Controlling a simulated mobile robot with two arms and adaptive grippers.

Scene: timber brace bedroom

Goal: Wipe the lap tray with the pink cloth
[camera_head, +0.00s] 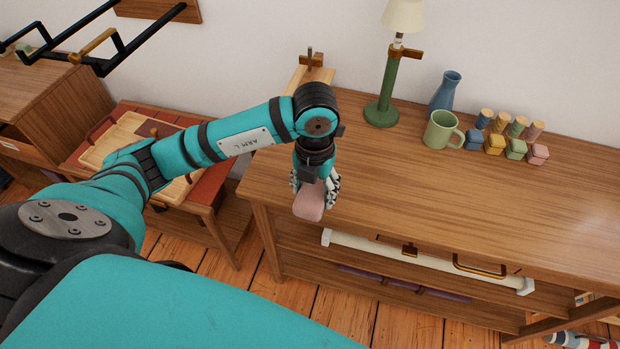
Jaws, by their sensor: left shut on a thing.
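My left gripper (314,184) is shut on the pink cloth (309,203), which looks like a small rounded pad. The gripper points down over the left front corner of the wooden table; I cannot tell whether the cloth touches the tabletop. The lap tray (108,146), pale wood with a raised rim, appears to be the one on the red-topped low bench at the left. My left arm covers part of it. My right gripper is not in view.
On the wooden table (400,175) stand a green lamp (386,95), a blue vase (445,92), a green mug (440,131) and several small coloured blocks and wooden-topped pieces at the back. The front middle of the tabletop is clear. A gap of floor separates table and bench (198,190).

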